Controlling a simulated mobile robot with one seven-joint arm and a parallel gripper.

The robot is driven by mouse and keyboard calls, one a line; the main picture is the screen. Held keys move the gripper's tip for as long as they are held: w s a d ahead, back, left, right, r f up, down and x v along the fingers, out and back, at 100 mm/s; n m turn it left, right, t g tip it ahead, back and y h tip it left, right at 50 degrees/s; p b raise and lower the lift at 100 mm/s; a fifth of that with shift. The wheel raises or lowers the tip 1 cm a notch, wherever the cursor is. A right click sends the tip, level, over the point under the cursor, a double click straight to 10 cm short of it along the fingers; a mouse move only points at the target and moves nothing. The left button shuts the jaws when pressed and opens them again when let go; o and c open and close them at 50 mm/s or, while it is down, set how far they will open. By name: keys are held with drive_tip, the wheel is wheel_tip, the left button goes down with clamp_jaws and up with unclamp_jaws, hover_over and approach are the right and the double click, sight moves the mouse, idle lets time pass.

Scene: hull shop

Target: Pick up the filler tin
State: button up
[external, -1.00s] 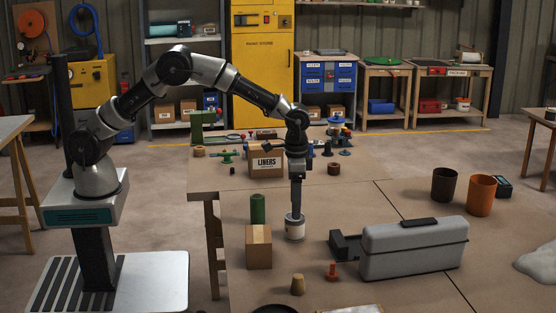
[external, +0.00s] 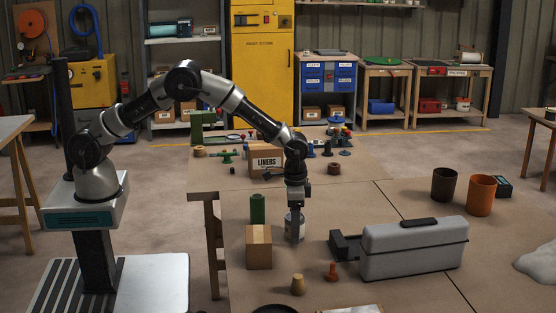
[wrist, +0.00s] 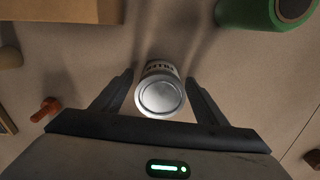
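The filler tin (external: 295,233) is a small pale can standing upright on the brown table. In the wrist view the tin (wrist: 160,96) shows its silver lid and part of a lettered label. My gripper (wrist: 160,78) is open, with one finger on each side of the tin and a visible gap on both sides. In the external view my gripper (external: 295,218) points straight down over the tin, and its fingers hide part of it.
A cardboard box (external: 259,247) and a green cylinder (external: 257,209) stand close on the left. A grey case (external: 415,248) with a black tray (external: 345,245) lies to the right.

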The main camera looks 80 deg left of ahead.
drive_tip(key=c, duration=1.2)
drive_tip(key=shift+r, duration=0.1)
